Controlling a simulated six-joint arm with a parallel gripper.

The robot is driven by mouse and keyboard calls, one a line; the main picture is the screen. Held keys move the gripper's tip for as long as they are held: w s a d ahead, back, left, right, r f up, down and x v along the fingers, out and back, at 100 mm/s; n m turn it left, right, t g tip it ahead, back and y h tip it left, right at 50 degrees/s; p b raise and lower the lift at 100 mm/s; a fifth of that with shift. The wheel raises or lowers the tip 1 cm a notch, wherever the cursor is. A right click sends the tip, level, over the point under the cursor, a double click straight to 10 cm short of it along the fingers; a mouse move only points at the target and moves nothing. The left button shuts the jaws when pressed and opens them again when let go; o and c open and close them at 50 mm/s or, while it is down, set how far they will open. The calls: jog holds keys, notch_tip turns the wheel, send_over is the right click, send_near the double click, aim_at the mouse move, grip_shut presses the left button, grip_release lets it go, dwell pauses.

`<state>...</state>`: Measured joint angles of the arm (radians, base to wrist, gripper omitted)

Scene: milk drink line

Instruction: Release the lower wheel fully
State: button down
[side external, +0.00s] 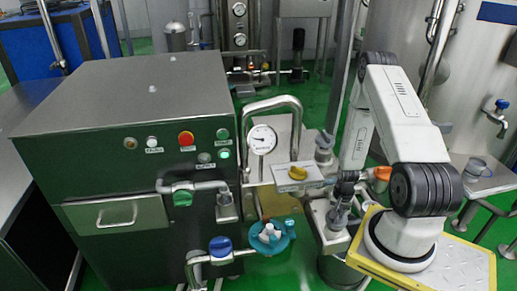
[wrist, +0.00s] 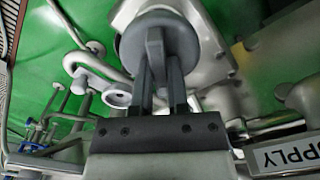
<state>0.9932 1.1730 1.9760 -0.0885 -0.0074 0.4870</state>
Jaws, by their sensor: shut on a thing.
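The lower wheel (wrist: 187,42) is a grey round knob with a raised bar across its face, at the top centre of the wrist view. My gripper (wrist: 156,62) has its two dark fingers on either side of that bar and is shut on it. In the side external view my gripper (side external: 342,200) reaches down to the grey lower wheel (side external: 336,217), which is partly hidden by the fingers. A similar grey wheel (side external: 324,143) stands higher up, behind the box with the yellow knob.
A teal valve (side external: 271,238) and a blue-handled valve (side external: 220,246) are lower left. Pipes and a SUPPLY label (wrist: 284,152) crowd the wrist view.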

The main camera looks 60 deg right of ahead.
jog(key=n, duration=0.7)
dwell(0.5)
jog(key=c, duration=0.6)
grip_release()
jog(key=shift+r, duration=0.1)
jog(key=shift+r, duration=3.8)
